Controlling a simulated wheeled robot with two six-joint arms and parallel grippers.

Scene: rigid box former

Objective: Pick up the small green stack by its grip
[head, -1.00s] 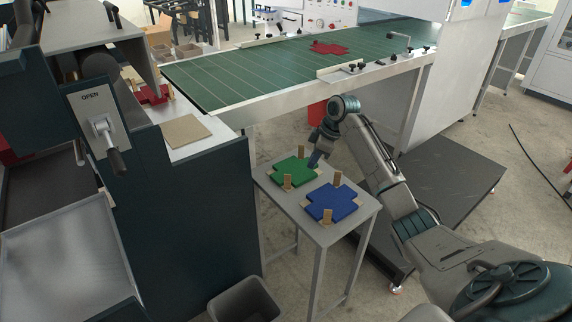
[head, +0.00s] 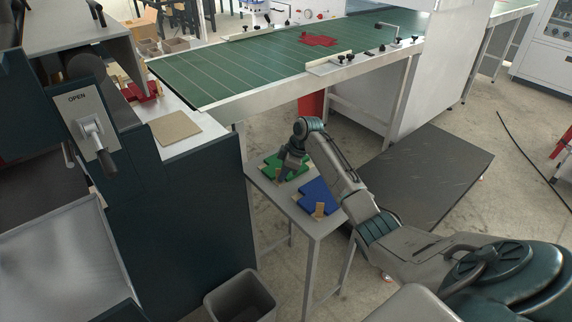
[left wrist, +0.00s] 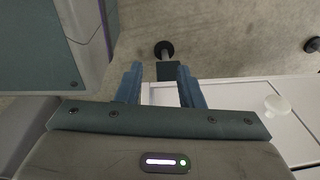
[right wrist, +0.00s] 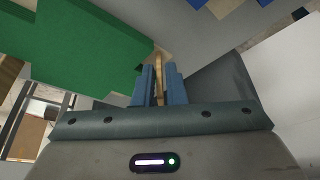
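The small green stack (head: 270,164) lies on a small grey table, partly hidden behind my right arm in the head view. In the right wrist view the green stack (right wrist: 85,45) fills the upper left. A thin upright wooden grip (right wrist: 159,65) stands at its corner. My right gripper (right wrist: 160,85) has its blue fingers close on either side of this grip and looks shut on it. In the head view my right gripper (head: 285,177) is low at the stack's front edge. My left gripper (left wrist: 158,85) is open and empty, over the floor and a white surface.
A blue stack (head: 315,194) with a wooden post sits beside the green one on the grey table (head: 285,203). A dark cabinet stands left, a grey bin (head: 240,297) in front. The green conveyor (head: 250,60) with a red blank (head: 318,40) runs behind.

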